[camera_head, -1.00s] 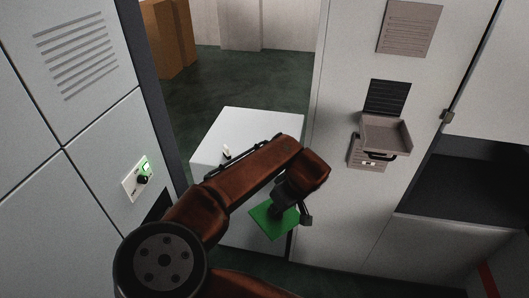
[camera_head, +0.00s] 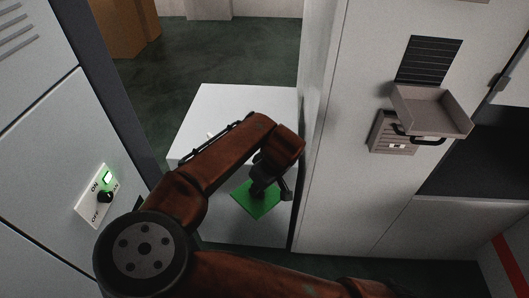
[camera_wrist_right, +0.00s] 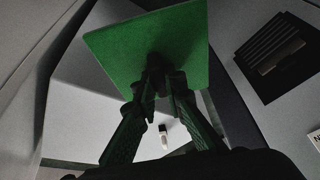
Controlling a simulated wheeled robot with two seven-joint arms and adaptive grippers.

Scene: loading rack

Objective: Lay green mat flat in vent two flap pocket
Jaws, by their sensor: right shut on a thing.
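The green mat (camera_head: 252,203) is a thin square sheet below my right gripper (camera_head: 262,187) in the head view. The gripper is shut on it and holds it in the air before the white box. In the wrist view the mat (camera_wrist_right: 140,45) spreads beyond the closed fingertips (camera_wrist_right: 160,82). An open flap pocket (camera_head: 440,112), a grey tray with raised walls, juts from the right-hand wall panel below a dark slatted vent (camera_head: 428,60). It looks empty and lies right of the mat, well apart. I cannot read a vent number. My left gripper is out of view.
A white box (camera_head: 225,105) stands behind my arm. A small plate (camera_head: 392,133) and a dark handle (camera_head: 420,138) sit under the pocket. An ON/OFF switch panel (camera_head: 97,196) is on the left cabinet. A dark recess (camera_head: 485,150) opens at right.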

